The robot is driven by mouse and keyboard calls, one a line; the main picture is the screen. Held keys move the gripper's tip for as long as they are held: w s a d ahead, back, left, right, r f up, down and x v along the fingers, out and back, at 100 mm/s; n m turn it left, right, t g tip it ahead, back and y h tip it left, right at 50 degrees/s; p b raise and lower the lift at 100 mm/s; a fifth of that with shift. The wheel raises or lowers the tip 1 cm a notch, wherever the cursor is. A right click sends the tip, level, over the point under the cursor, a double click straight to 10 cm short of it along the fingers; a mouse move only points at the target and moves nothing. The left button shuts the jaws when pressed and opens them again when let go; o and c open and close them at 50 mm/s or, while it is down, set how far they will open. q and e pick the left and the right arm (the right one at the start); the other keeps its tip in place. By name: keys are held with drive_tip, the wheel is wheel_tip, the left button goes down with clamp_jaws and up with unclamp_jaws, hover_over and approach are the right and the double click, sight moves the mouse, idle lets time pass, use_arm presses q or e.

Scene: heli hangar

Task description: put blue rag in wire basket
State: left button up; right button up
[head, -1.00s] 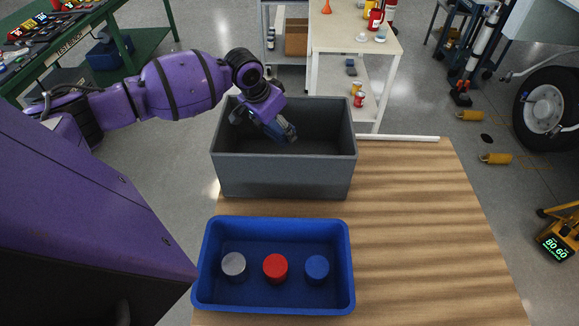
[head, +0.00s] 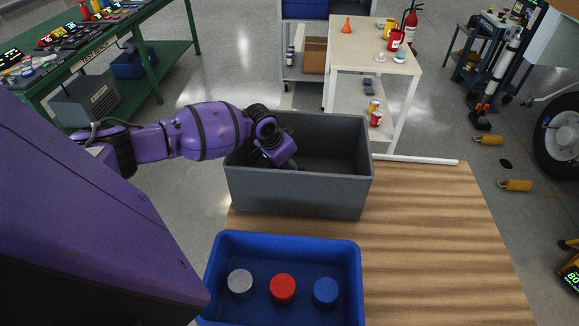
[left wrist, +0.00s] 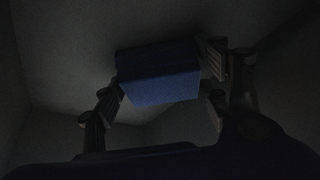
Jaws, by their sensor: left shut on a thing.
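My left gripper (head: 291,163) reaches down into the grey bin (head: 295,193), its fingertips mostly hidden in the head view. In the left wrist view it is shut on the blue rag (left wrist: 158,74), which looks like a folded, block-shaped piece between the fingers. The bin's dim inner walls surround it there. I cannot tell whether the rag touches the bin floor. I see no wire basket; the grey bin has solid walls. My right gripper is not in view.
A blue tray (head: 353,270) with a grey, a red and a blue round piece stands in front of the bin on the wooden table (head: 430,240). The table's right side is clear. A white table (head: 375,50) and a green bench (head: 120,65) stand behind.

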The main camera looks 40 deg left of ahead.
use_arm(q)
drive_tip(key=o, duration=0.6)
drive_tip(key=shift+f, duration=0.1)
drive_tip(key=o, duration=0.5)
drive_tip(key=shift+a+r, duration=0.1)
drive_tip(key=shift+r, duration=0.3)
drive_tip(key=d+p+v, duration=0.1)
drive_tip(key=v, duration=1)
drive_tip(key=shift+s+a+r, duration=0.25)
drive_tip(key=shift+s+a, duration=0.1)
drive_tip(key=shift+a, duration=0.15)
